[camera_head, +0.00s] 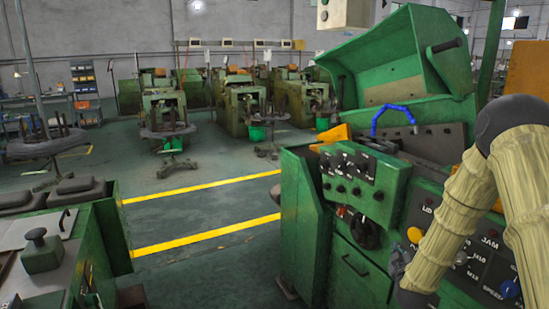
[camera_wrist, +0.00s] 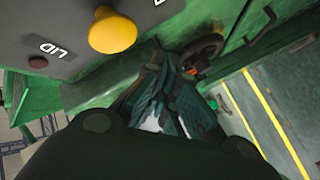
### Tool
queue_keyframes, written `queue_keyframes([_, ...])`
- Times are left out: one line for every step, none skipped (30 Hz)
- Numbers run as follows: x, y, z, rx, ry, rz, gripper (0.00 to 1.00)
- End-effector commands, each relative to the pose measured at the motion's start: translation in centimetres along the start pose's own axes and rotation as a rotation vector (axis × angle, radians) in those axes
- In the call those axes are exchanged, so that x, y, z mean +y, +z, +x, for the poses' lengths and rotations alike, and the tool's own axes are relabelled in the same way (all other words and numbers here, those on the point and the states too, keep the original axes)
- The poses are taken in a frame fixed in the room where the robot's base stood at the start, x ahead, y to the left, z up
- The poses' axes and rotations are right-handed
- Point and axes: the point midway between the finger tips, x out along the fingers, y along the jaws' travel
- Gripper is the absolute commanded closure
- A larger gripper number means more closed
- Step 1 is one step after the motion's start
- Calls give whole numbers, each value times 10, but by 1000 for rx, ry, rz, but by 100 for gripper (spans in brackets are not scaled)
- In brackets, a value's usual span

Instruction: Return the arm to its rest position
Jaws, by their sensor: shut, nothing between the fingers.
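My arm, in a pale ribbed sleeve (camera_head: 455,225), comes in from the right in the head view. It bends at a dark elbow joint and reaches down in front of the green machine's control panel (camera_head: 478,262). My gripper (camera_head: 399,263) is partly hidden behind the sleeve's dark end, close to the panel. In the wrist view my gripper (camera_wrist: 172,100) is dark and shut, with nothing held. The yellow knob (camera_wrist: 113,30) and the "LID" label are close beside it there; the knob also shows in the head view (camera_head: 415,235), just left of the sleeve.
The green machine (camera_head: 305,225) has an open lid (camera_head: 405,60) and a smaller control box (camera_head: 362,182). A green bench (camera_head: 112,235) stands at the left. Open floor with yellow lines (camera_head: 205,238) lies between them. More machines stand farther back.

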Motion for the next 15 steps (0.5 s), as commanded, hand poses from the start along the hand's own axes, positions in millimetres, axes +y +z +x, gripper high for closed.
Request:
queue_keyframes([-22,8,-10,-22,-46,16,100])
queue_keyframes([-35,14,-17,-38,-75,30,100])
queue_keyframes([-53,22,-27,-62,-115,51,100])
queue_keyframes([-68,28,-36,-82,-147,66,100])
queue_keyframes([-81,35,-45,-102,-178,81,100])
queue_keyframes([-99,44,-57,-132,-218,103,100])
queue_keyframes([-112,50,-67,-154,-246,118,100])
queue_keyframes([-125,57,-77,-178,-276,134,100])
queue_keyframes([-141,65,-91,-210,-312,155,100])
queue_keyframes([-153,72,-102,-236,-340,170,100])
queue_keyframes([-165,78,-113,-261,-366,184,100])
queue_keyframes([-180,86,-129,-298,-401,203,100])
queue_keyframes([-191,93,-141,-326,-426,216,100])
queue_keyframes([-201,99,-154,-355,-450,230,100])
queue_keyframes([-214,108,-171,-394,-481,247,100])
